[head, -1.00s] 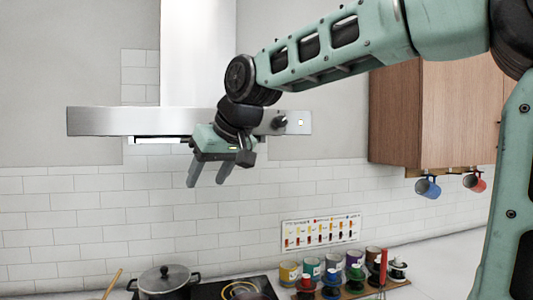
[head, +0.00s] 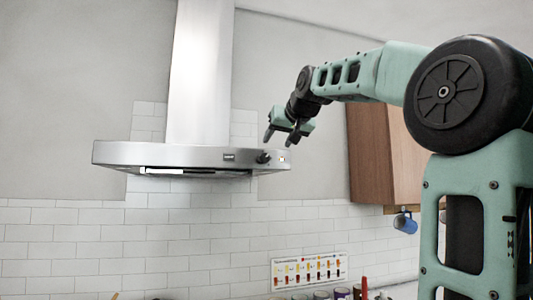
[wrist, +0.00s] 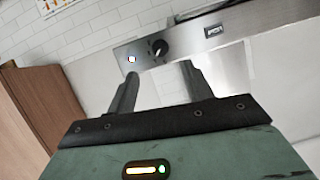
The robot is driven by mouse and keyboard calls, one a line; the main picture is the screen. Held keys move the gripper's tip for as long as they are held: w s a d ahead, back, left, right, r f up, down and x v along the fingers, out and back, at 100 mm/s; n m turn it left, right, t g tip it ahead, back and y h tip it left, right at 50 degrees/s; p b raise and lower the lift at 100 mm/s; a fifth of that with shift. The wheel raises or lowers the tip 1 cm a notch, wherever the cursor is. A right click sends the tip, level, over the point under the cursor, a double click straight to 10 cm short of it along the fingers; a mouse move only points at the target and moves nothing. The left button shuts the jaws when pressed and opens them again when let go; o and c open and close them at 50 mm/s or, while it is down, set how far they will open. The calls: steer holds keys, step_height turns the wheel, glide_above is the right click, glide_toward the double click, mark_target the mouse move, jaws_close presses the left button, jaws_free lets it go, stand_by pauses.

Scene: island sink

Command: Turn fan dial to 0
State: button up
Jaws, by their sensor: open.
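The fan dial (head: 263,157) is a small dark round knob on the right part of the steel range hood's (head: 125,154) front. My gripper (head: 279,140) is open and empty, just above the dial in the head view. In the wrist view, the dial (wrist: 159,48) shows just beyond and between the two fingertips (wrist: 160,70), with no finger seen closed on it. A small light mark shows on the dial, but I cannot read its setting.
A small lit button (head: 282,159) sits right of the dial, and a small dark panel (head: 229,156) sits left of it. A wooden cabinet (head: 369,155) stands to the right, with a blue mug (head: 405,223) hanging below. The wall left of the hood is clear.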

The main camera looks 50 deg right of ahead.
mark_target(265, 157)
steer(key=p+x, duration=0.2)
steer(key=x, duration=0.8)
steer(key=shift+p, duration=0.35)
steer(key=c, duration=1)
